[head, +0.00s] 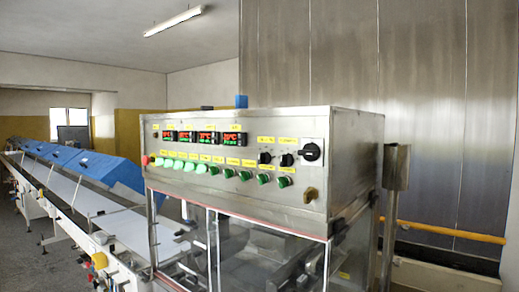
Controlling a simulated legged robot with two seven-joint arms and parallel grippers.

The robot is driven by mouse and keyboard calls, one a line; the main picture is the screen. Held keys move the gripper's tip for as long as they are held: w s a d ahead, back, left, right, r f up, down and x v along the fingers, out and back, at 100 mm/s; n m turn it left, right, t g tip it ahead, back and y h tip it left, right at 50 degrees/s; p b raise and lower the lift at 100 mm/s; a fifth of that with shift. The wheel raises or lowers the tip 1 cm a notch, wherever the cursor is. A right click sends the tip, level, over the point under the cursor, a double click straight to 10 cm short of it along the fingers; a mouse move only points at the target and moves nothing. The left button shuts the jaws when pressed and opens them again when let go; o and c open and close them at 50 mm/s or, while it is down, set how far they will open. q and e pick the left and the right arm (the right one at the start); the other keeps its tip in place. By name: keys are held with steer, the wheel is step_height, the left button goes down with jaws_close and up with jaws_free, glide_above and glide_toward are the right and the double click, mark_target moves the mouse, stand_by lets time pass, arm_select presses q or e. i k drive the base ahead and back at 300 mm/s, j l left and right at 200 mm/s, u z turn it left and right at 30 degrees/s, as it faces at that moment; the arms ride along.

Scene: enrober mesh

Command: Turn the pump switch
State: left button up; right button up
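The steel control panel (230,122) stands in the middle of the head view. It bears a row of green switches, such as one near the middle (227,173), under yellow labels too small to read. I cannot tell which one is the pump switch. Two small black knobs, the left one (265,157) and the right one (287,160), sit at the right of the panel. A larger black rotary switch (312,151) is beside them on a pale plate. A red button (146,160) is at the far left. Neither gripper is in view.
A long conveyor (62,186) with blue covers (100,170) runs to the back left. Clear panes (262,254) enclose the space below the panel. A steel post (396,165) stands at the right, before a metal wall with a yellow rail (450,230).

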mark_target(200, 168)
steer(key=i+j+z, duration=0.15)
steer(key=j, duration=0.45)
steer(key=i+j+z, duration=0.15)
steer(key=j, duration=0.45)
steer(key=j+z, duration=0.1)
steer(key=j, duration=0.5)
